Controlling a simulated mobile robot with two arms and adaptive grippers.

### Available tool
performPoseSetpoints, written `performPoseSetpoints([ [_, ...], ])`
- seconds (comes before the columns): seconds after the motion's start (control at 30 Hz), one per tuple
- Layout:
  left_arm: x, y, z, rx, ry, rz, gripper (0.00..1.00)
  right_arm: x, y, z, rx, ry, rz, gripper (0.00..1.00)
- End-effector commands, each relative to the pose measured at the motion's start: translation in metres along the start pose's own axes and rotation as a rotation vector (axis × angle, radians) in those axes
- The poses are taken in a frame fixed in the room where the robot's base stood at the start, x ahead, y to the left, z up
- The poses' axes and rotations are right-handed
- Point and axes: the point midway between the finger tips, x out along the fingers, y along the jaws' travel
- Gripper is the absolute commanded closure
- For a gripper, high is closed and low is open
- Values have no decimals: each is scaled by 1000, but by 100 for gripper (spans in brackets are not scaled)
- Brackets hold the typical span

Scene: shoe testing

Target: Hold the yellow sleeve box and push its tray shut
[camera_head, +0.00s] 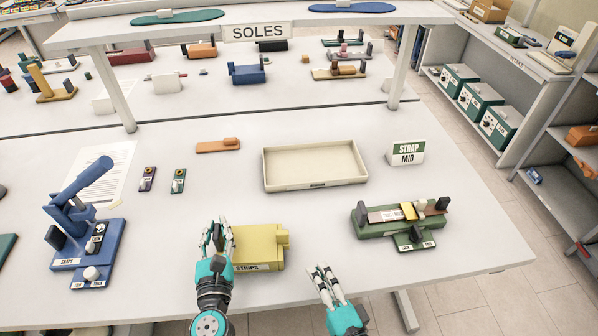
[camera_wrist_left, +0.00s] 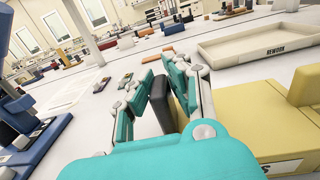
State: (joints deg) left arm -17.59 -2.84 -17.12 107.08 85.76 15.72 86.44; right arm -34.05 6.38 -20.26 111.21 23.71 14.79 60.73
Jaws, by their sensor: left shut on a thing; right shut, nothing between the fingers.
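The yellow sleeve box (camera_head: 257,243), labelled STRIPS, lies on the table near the front edge. A yellow end piece (camera_head: 283,235) stands at its right end; I cannot tell how far the tray is out. My left gripper (camera_head: 218,228) is at the box's left end, shut on a dark upright tab (camera_wrist_left: 178,92) there. The tab is between the fingers in the left wrist view, and the box (camera_wrist_left: 255,115) shows to the right. The fingers hide how tab and box join. My right gripper (camera_head: 320,272) is shut and empty, to the right of the box and apart from it.
A cream tray (camera_head: 316,186) lies behind the box. A green fixture (camera_head: 400,228) stands to the right and a blue press (camera_head: 84,232) to the left. A STRAP MID sign (camera_head: 407,152) stands at the back right. The tabletop between box and fixture is clear.

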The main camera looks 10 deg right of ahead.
Motion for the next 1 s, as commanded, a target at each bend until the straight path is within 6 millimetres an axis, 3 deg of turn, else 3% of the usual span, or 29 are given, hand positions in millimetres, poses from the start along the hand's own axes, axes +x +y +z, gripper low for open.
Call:
performPoseSetpoints([
  [0.17,0,1,0,1,0,1,100,0,0,0,0,0,0,100],
  [0.2,0,1,0,1,0,1,82,0,0,0,0,0,0,100],
  [0.4,0,1,0,1,-1,1,59,0,0,0,0,0,1,100],
  [0.73,-5,1,0,2,1,1,59,0,0,0,0,0,1,100],
  [1.0,-54,0,-2,5,4,-2,59,0,0,0,0,0,1,100],
])
